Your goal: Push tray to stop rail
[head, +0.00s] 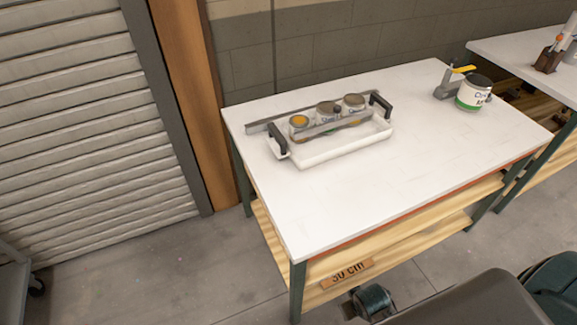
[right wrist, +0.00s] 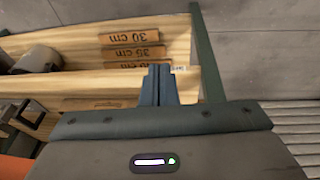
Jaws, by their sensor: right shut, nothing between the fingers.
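A white tray (head: 335,150) with two black handles stands on the white table (head: 400,170), towards its back left. It holds three cans (head: 327,113), one with a yellow lid, and a grey bar crosses in front of them. A grey rail (head: 262,125) lies just behind the tray along its long side. The cans hide part of the rail and the tray's back edge, so I cannot tell whether they touch. My right gripper (right wrist: 160,75) is shut and empty in the right wrist view, facing the lower shelf, away from the tray. My left gripper is not in view.
A can (head: 473,93) with a green-and-white label stands beside a grey fixture with a yellow handle at the table's back right. The table's front and middle are clear. A second table (head: 510,45) stands right.

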